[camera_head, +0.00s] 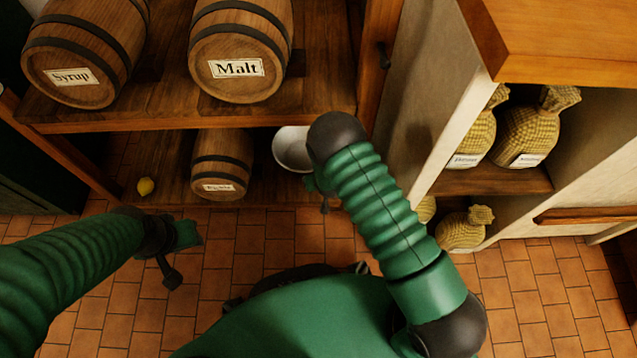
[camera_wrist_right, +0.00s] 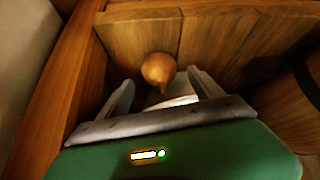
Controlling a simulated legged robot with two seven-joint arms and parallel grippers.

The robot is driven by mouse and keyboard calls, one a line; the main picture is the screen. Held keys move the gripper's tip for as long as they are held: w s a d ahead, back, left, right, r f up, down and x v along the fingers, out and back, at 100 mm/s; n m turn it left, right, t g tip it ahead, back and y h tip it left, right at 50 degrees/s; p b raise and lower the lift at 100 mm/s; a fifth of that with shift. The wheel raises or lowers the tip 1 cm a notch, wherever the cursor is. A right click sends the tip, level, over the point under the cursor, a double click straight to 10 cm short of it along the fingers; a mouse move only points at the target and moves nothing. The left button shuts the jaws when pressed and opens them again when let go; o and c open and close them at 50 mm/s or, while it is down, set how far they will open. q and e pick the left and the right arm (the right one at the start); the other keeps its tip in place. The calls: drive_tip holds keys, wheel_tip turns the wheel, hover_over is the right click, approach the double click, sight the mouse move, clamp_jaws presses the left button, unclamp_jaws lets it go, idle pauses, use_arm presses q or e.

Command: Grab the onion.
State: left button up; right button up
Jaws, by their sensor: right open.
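The onion (camera_wrist_right: 158,68) is round and brown, with its pointed end toward me. In the right wrist view it lies against the wooden back of a shelf space, just ahead of my right gripper (camera_wrist_right: 160,78). The two fingers are spread apart to either side of its near end, and nothing is held. In the head view my right arm hides the onion, and only a part of the right gripper (camera_head: 318,186) shows at the lower shelf. My left gripper (camera_head: 178,256) hangs over the tiled floor at the left, away from the shelves; its jaw gap is unclear.
A white bowl-like vessel (camera_head: 291,149) stands beside my right arm on the lower shelf. Labelled Syrup (camera_head: 88,50) and Malt (camera_head: 240,50) barrels sit above. Sacks (camera_head: 530,130) fill the right cabinet.

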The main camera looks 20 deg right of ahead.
drive_tip(key=b+x, duration=0.1)
drive_tip(key=x, duration=0.2)
drive_tip(key=shift+f, duration=0.2)
drive_tip(key=shift+r, duration=0.2)
use_arm(q)
drive_tip(key=shift+s+x, duration=0.25)
drive_tip(key=shift+x, duration=0.95)
use_arm(e)
drive_tip(key=shift+s, duration=0.1)
drive_tip(key=c, duration=1.5)
